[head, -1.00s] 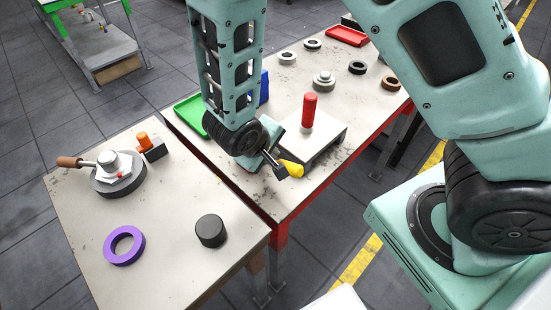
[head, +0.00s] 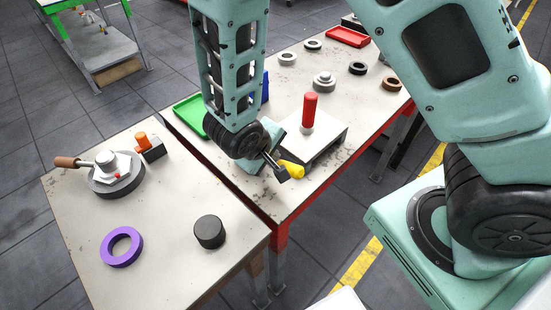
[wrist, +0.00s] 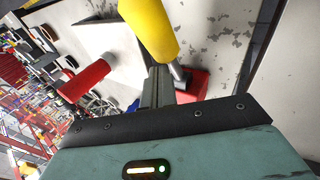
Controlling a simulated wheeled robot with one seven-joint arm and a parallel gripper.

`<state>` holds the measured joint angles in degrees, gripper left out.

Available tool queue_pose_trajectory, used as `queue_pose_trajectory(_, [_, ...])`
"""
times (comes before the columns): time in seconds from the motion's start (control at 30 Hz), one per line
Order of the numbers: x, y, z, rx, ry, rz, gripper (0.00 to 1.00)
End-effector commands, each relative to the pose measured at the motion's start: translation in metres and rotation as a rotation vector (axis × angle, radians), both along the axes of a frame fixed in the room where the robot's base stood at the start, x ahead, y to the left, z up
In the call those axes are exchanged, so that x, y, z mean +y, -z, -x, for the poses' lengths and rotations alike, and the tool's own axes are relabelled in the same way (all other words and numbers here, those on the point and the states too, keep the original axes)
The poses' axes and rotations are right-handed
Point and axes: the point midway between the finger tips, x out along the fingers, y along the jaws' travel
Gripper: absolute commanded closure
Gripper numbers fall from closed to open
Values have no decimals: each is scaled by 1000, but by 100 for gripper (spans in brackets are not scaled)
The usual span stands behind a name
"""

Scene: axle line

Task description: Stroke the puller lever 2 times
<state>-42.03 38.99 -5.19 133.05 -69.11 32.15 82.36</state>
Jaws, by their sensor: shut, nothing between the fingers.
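A lever with a yellow grip (head: 292,169) is at the near edge of the right-hand table, just behind my fingertips in the head view. I take it to be the puller lever. In the wrist view its yellow grip (wrist: 150,28) rises tilted past my fingers, and a thin metal rod joins it to a red base (wrist: 192,84). My gripper (head: 281,175) is shut and empty. Its fingers (wrist: 158,85) are close beside the grip in the wrist view; I cannot tell whether they touch it. My arm hides most of the lever's lower part in the head view.
A red cylinder (head: 309,108) stands on a grey block (head: 325,133) behind the lever. A green tray (head: 190,115) and a blue item are beside my forearm. The left table (head: 165,230) holds a wooden-handled hub, a purple ring (head: 121,247) and a black cylinder (head: 209,231).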

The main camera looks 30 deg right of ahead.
Motion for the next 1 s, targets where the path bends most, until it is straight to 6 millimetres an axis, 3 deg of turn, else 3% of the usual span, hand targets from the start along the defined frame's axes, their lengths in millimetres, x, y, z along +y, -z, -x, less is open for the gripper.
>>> queue_pose_trajectory(1.0, [-1,8,4,1,1,0,100])
